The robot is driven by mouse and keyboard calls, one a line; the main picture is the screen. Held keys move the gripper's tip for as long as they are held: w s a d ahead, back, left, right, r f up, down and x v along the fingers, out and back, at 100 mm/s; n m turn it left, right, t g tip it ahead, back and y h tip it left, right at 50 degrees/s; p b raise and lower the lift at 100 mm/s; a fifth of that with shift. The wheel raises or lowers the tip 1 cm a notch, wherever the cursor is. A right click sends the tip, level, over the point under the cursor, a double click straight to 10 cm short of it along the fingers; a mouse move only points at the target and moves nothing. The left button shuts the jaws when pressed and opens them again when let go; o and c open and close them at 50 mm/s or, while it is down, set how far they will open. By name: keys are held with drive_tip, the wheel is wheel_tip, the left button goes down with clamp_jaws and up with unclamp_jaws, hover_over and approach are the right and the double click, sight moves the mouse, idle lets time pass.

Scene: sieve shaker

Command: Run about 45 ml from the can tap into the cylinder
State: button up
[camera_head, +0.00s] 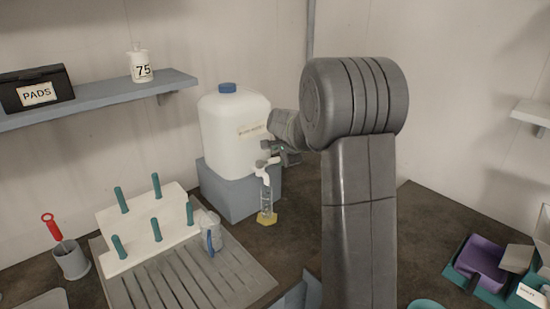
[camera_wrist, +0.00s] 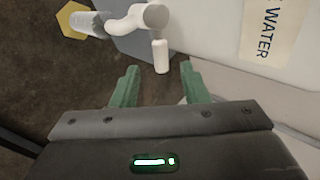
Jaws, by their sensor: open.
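The white water can (camera_head: 225,135) with a blue cap stands on a grey block. Its white tap (camera_head: 263,168) points out over a clear measuring cylinder (camera_head: 266,200) with a yellow six-sided foot. In the wrist view the tap (camera_wrist: 130,22) has a white lever (camera_wrist: 160,56), and the cylinder (camera_wrist: 92,24) lies in line under the spout. I cannot make out a liquid level. My gripper (camera_wrist: 159,68) is open and empty; the lever's end shows between its fingertips, but whether they touch is unclear. In the head view my gripper (camera_head: 287,157) is beside the tap, partly hidden by my arm.
The grey block (camera_head: 225,190) carries the can. A ribbed drain tray (camera_head: 190,280) holds a white peg rack (camera_head: 145,235) and a clear jug (camera_head: 210,232). A red-handled brush stands in a grey cup (camera_head: 72,261) at left. A wall shelf (camera_head: 100,102) is above.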

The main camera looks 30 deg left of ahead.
sight(273, 160)
drive_tip(key=shift+p+x, duration=0.3)
drive_tip(key=shift+x, duration=2.2)
clamp_jaws()
